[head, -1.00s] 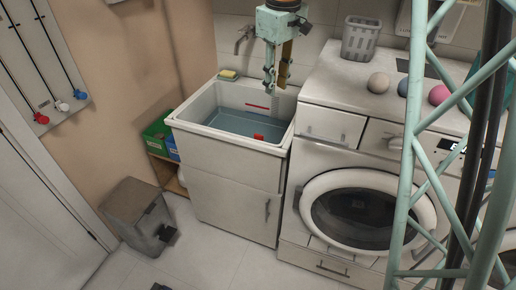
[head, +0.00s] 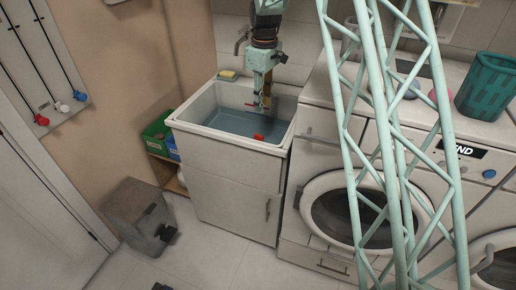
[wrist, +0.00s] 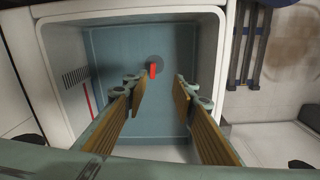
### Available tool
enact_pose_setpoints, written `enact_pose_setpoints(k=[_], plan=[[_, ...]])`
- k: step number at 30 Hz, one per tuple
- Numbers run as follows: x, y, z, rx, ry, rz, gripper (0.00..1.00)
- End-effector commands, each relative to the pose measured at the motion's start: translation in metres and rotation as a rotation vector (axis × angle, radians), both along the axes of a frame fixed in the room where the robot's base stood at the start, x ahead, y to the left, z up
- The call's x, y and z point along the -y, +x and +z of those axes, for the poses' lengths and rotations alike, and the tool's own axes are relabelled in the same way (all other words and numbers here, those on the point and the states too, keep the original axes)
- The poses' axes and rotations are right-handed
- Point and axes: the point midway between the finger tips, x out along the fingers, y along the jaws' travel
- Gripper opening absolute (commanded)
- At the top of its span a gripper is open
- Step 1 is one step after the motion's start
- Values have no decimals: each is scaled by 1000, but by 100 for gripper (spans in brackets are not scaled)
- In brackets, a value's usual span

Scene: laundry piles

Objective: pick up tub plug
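The tub plug shows in the wrist view as a dark grey disc with a red tab (wrist: 153,70), low in the white laundry tub (wrist: 55,100). In the head view its red tab (head: 258,137) shows near the front of the tub (head: 180,120); the disc is hard to make out there. My gripper (head: 262,104) points down inside the tub's opening, above and behind the tab. In the wrist view my gripper (wrist: 156,84) is open and empty, its two tan-padded fingers on either side below the plug, which lies beyond the tips.
The tub holds a blue-grey surface, seemingly water. A yellow sponge (head: 228,74) lies on the back left rim. A tap (head: 241,40) stands behind the tub, and a white washing machine (head: 318,120) stands close on its right. My lattice arm crosses in front of the machine.

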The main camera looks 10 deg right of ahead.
Motion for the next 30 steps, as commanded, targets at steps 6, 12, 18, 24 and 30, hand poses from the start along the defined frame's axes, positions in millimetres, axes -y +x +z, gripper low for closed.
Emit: enact_pose_setpoints(k=[6,12,18,24,30], plan=[[0,21,-39,-18,0,44,25],[1,33,-61,-28,-1,69,25],[1,36,-67,-30,-1,78,25],[1,35,-67,-30,-1,78,25],[1,35,-70,-30,-1,78,25]])
